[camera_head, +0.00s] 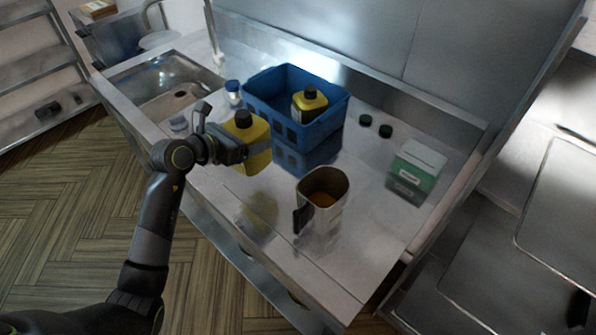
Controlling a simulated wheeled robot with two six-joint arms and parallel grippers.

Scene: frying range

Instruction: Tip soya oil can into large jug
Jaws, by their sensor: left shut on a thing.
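My left gripper (238,150) is shut around a yellow can (259,158) with a dark top. The can is upright or nearly so. A gap to its reflection shows it is held above the steel counter. The large jug (330,217) is metal with a dark handle on its left and stands upright on the counter. An orange-brown content shows inside it. The can is to the left of and behind the jug, apart from it. A second yellow can (309,104) with a dark top stands in the blue crate. My right gripper is not in view.
The blue crate (262,108) stands behind the held can. Two dark green caps (365,120) (385,131) and a green-and-white box (416,170) are to the right. A blue-capped container (233,93) is near the sink (150,82).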

